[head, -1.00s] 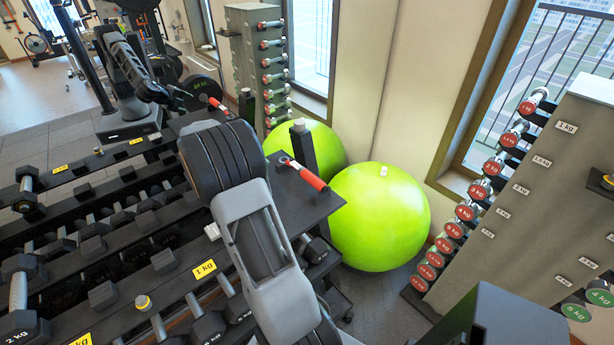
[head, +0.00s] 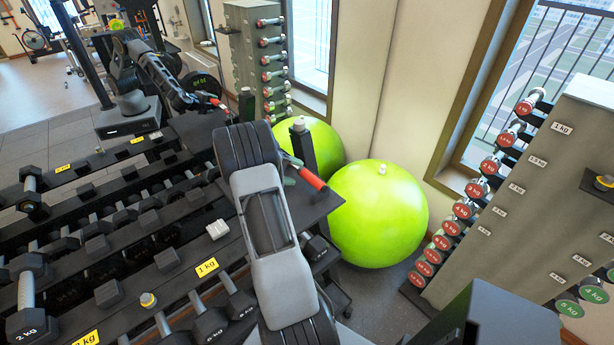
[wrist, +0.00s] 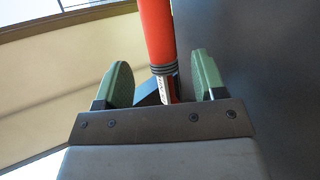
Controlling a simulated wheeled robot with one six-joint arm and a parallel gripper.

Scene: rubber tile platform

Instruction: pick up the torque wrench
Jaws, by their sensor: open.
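The torque wrench (head: 310,177) has a red handle with dark bands and lies at the dark platform's right side in the head view. My arm hides its left part there. In the wrist view its red handle (wrist: 157,30) runs down between the two green-padded fingers of my gripper (wrist: 165,80). The fingers are open, with a gap visible on each side of the wrench. In the head view, only a bit of green finger (head: 289,182) shows beside the wrench, past my arm's end.
The dark platform (head: 322,207) has a black post (head: 302,150) close behind the wrench. Green exercise balls (head: 378,215) stand beyond its right edge. Dumbbell racks fill the left, and a grey dumbbell stand (head: 520,200) is at right. Another red-handled item (head: 213,101) lies farther back.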

